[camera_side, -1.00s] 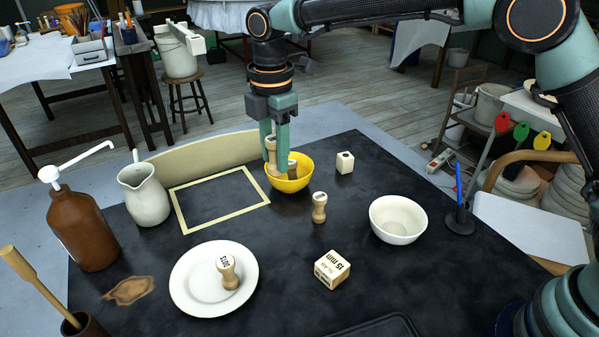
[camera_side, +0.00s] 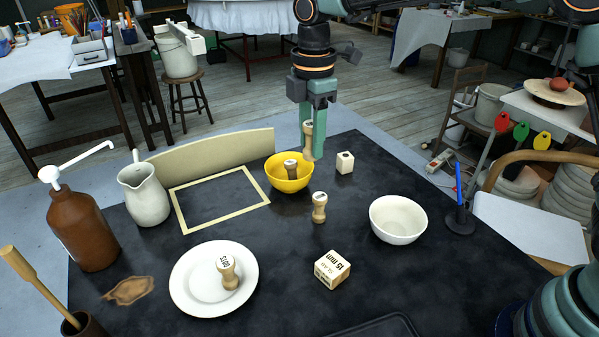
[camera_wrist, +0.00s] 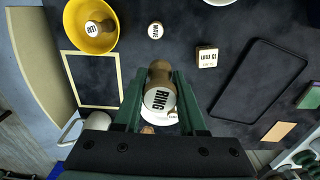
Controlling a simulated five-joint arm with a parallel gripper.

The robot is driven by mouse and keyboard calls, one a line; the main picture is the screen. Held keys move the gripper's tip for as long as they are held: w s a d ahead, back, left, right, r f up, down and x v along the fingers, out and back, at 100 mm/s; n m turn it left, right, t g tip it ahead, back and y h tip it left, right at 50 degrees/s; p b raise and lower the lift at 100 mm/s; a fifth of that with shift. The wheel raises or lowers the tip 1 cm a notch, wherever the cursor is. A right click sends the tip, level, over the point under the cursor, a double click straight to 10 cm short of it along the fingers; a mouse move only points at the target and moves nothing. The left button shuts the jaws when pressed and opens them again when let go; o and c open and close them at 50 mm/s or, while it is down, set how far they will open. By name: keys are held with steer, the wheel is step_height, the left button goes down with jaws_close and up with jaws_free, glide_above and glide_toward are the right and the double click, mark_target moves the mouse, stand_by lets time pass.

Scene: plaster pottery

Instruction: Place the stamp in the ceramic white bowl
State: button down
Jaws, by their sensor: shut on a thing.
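My gripper (camera_side: 307,148) is shut on a wooden stamp (camera_side: 308,130) with a white face marked RING, which shows in the wrist view (camera_wrist: 159,99). The stamp hangs upright above the table, just right of and behind the yellow bowl. The white ceramic bowl (camera_side: 398,226) stands empty on the right side of the dark table, apart from the gripper.
The yellow bowl (camera_side: 277,183) holds another stamp (camera_side: 291,169). A loose stamp (camera_side: 319,208), a small wooden block (camera_side: 345,162) and a 15 mm block (camera_side: 332,270) stand nearby. A white plate (camera_side: 190,290) carries a stamp (camera_side: 227,272). A pen stand (camera_side: 460,221) is beside the white bowl.

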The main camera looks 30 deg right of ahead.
steer(key=s+d+f+m, duration=0.2)
steer(key=s+d+m, duration=0.15)
steer(key=d, duration=0.45)
steer(key=m, duration=0.4)
glide_toward(394, 231)
steer(key=shift+f+n, duration=0.25)
steer(key=shift+f, duration=1.2)
steer(key=shift+c, duration=2)
jaws_free()
steer(key=shift+r, duration=0.1)
